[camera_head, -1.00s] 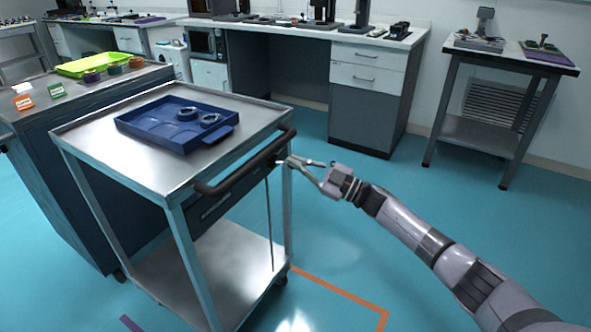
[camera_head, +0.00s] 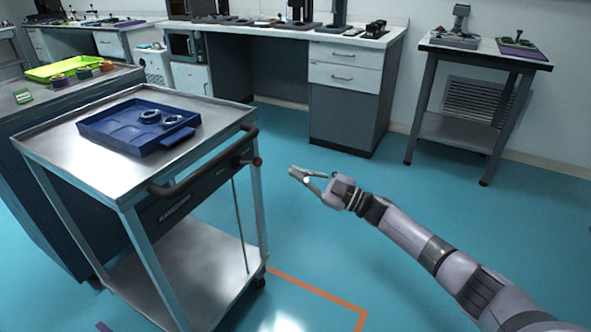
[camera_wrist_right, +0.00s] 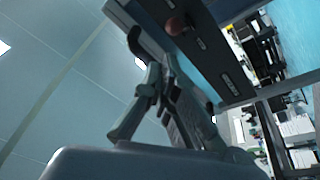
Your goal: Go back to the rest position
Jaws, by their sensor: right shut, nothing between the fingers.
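My right gripper (camera_head: 294,172) is shut and empty. It hangs in free air to the right of the metal cart, apart from the cart's dark handle (camera_head: 205,165). My left gripper is not in view.
The metal cart (camera_head: 60,140) carries a blue tray (camera_head: 108,134) with two ring-shaped parts. A side table (camera_head: 480,52) stands at the back right. Blue floor (camera_head: 400,190) around my right arm is clear.

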